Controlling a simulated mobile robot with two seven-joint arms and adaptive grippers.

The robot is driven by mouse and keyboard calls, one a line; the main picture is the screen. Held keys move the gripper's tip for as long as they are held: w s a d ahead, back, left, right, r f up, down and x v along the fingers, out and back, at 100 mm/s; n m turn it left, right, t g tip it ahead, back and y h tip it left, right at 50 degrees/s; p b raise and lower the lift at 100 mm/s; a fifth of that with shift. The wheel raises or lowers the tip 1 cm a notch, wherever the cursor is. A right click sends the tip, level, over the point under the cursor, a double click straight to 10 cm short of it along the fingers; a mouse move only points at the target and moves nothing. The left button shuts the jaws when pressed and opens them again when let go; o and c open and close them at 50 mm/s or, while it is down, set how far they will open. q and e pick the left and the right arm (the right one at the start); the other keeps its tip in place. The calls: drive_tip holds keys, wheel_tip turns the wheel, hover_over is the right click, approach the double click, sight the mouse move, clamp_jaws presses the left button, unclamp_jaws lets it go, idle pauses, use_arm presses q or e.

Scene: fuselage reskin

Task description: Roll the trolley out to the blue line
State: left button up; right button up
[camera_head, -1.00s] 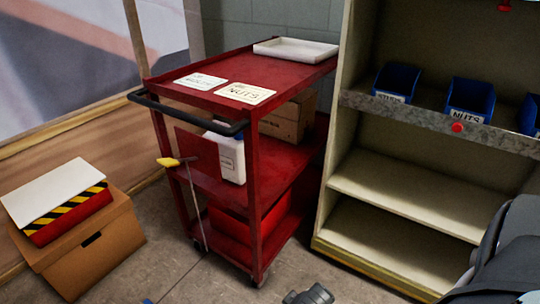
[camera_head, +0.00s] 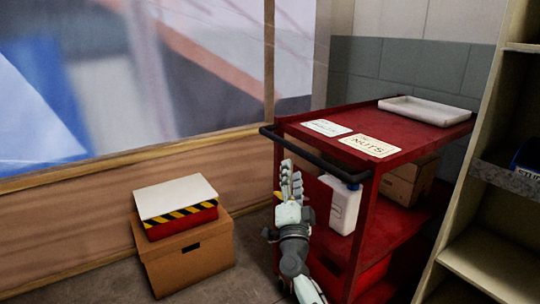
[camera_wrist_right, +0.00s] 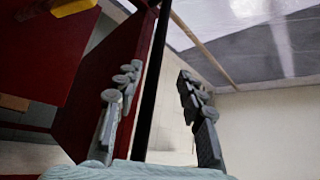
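The red trolley (camera_head: 415,128) stands against the back wall, between the window wall and the shelf. Its black push handle (camera_head: 318,159) crosses its near end. My right gripper (camera_head: 291,172) points up just in front of and below the left part of the handle. In the right wrist view its fingers (camera_wrist_right: 160,95) are spread, with the dark handle bar (camera_wrist_right: 153,85) passing between them in the picture; contact cannot be told. A yellow piece (camera_wrist_right: 75,8) shows at the top left there. My left gripper and the blue line are out of view.
The trolley carries a white tray (camera_head: 428,111), a NUTS card (camera_head: 369,146), another card (camera_head: 326,127), a white bottle (camera_head: 340,204) and a carton (camera_head: 407,183). A cardboard box (camera_head: 187,258) with a striped red case (camera_head: 181,217) stands left. A shelf (camera_head: 506,232) stands close right.

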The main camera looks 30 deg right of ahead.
sight(297, 151)
drive_tip(key=w+d+r, duration=0.1)
drive_tip(key=w+d+r+m+h, duration=0.1)
drive_tip(key=w+d, duration=0.1)
drive_tip(key=w+d+r+m+g+h, duration=0.1)
drive_tip(key=w, duration=0.1)
drive_tip(key=shift+d+r, duration=0.15)
drive_tip(key=shift+d, duration=0.25)
drive_tip(key=shift+w+d+r, duration=0.2)
drive_tip(key=shift+w+d, duration=0.1)
drive_tip(key=shift+w, duration=0.1)
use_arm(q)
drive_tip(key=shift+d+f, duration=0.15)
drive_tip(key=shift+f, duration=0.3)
use_arm(e)
clamp_jaws()
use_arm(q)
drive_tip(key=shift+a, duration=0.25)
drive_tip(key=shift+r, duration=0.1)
